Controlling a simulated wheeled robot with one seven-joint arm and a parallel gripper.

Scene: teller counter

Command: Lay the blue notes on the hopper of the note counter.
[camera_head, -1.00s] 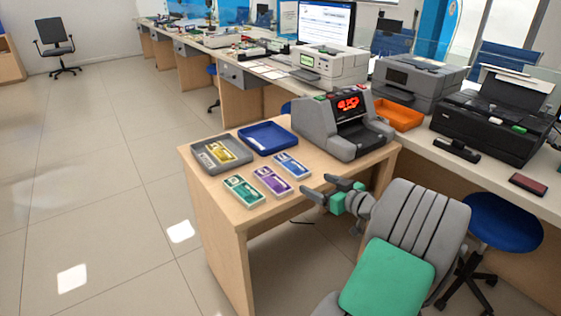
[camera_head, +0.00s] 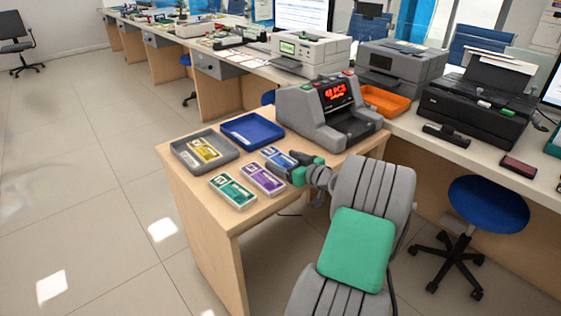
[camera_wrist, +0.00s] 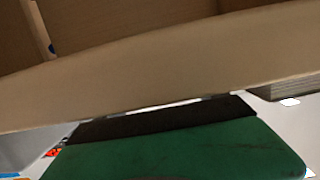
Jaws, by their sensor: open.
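The blue notes (camera_head: 269,153) lie on the wooden table at the right end of a row of three note bundles. My gripper (camera_head: 287,163) is open, close to the blue notes at their right side, and hides part of them. I cannot tell whether it touches them. The grey note counter (camera_head: 302,112) stands behind, its red display lit and its dark hopper area (camera_head: 352,124) facing front right. The wrist view shows a green part of my gripper (camera_wrist: 180,150) and a wooden surface, with no notes visible.
Purple notes (camera_head: 264,179) and green notes (camera_head: 232,191) lie beside the blue ones. An orange tray (camera_head: 388,101) and a black printer (camera_head: 470,115) stand on the counter at right.

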